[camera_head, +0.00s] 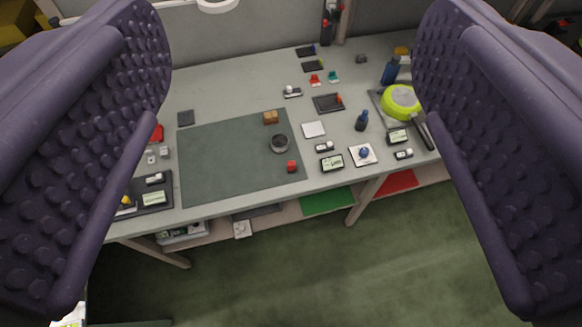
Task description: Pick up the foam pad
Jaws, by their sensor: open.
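My gripper (292,165) is open, with its two dark purple studded fingers at the left and right edges of the view. Nothing is between the fingers close up; the table lies well beyond them. Two small flat squares on the table could be the foam pad: a dark grey square (186,118) at the left, behind the large mat, and a white square (314,129) right of the mat. I cannot tell which one is foam. Both lie flat and uncovered, apart from my gripper.
Green floor in front is clear.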

